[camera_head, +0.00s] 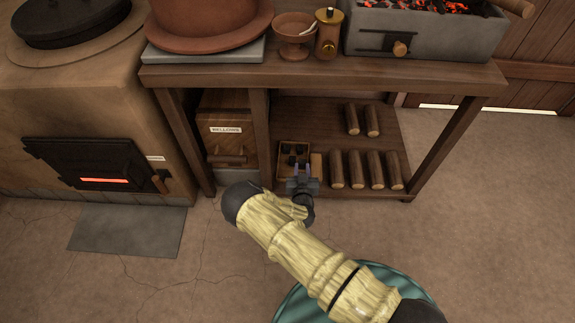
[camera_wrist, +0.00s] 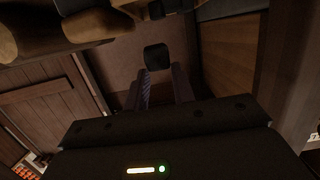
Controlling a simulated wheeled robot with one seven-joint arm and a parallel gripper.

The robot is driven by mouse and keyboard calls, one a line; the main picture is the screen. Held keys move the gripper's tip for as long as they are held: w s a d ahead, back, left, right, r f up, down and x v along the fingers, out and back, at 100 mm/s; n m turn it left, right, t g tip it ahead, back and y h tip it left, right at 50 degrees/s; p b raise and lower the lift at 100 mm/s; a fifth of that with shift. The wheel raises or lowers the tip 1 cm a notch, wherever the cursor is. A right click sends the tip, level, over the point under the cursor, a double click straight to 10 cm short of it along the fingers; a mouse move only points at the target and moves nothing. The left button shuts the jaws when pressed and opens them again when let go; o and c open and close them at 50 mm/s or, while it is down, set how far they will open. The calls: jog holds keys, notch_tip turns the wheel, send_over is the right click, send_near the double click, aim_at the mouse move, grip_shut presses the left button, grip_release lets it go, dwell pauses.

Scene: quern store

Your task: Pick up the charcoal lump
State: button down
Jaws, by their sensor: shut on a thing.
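A black, blocky charcoal lump (camera_wrist: 157,57) sits between the fingertips of my gripper (camera_wrist: 158,72) in the wrist view. The two fingers are shut on it. In the head view my gripper (camera_head: 303,172) is at the front of the table's lower shelf, beside a small wooden box (camera_head: 281,172) with several dark lumps (camera_head: 291,154) in it. I cannot tell the held lump apart from the gripper there.
Several logs (camera_head: 373,170) lie on the lower shelf (camera_head: 312,120) to the right. A wooden bin (camera_head: 226,122) stands to the left. The tabletop (camera_head: 320,76) overhangs the shelf, with a table leg (camera_head: 447,145) at right. A stove (camera_head: 75,110) stands far left.

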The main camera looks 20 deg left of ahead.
jog(key=d+p, duration=0.1)
jog(key=d, duration=0.3)
jog(key=w+d+p, duration=0.1)
jog(key=d, duration=0.3)
jog(key=w+d+p, duration=0.1)
jog(key=d, duration=0.3)
jog(key=shift+w+d+p, duration=0.25)
jog(key=shift+d+p, duration=0.05)
jog(key=shift+d, duration=0.05)
jog(key=shift+s, duration=0.1)
